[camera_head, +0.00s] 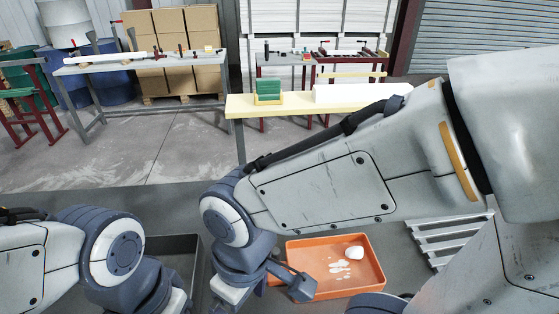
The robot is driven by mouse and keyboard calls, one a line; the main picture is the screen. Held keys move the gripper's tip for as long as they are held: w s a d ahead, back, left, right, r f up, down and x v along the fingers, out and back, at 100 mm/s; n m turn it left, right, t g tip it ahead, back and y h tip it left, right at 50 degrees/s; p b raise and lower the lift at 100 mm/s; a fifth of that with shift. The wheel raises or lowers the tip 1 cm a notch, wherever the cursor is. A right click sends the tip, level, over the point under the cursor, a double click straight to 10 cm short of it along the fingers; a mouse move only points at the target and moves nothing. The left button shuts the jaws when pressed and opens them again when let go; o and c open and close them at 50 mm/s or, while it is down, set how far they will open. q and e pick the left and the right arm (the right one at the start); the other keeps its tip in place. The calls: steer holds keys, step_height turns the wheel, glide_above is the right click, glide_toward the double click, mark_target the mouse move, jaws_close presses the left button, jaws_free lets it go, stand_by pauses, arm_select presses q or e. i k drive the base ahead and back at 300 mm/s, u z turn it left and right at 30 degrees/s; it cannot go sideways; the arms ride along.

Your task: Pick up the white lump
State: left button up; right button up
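The white lump (355,252) is a small rounded piece in the back right part of a shallow orange tray (376,282). Several flat white patches lie beside it on the tray floor. My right arm reaches across from the right, and its gripper (292,281) hangs at the tray's left side, apart from the lump. Its finger opening is not clear from this angle. My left arm comes in from the left and its wrist bends down at the bottom edge. The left gripper is outside the picture.
A dark bin (185,243) stands left of my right wrist, partly hidden by my arms. A slatted grey rack (442,240) is right of the tray. Farther off are a yellow bench (240,105) with a green block (268,92), a grey workbench (90,68) and stacked cartons (203,25).

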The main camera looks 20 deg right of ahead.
mark_target(356, 253)
steer(key=z, duration=0.45)
steer(key=k, duration=1.15)
steer(key=z, duration=1.25)
steer(key=i, duration=0.85)
steer(key=u, duration=0.5)
steer(key=i, duration=0.75)
steer(key=u, duration=0.65)
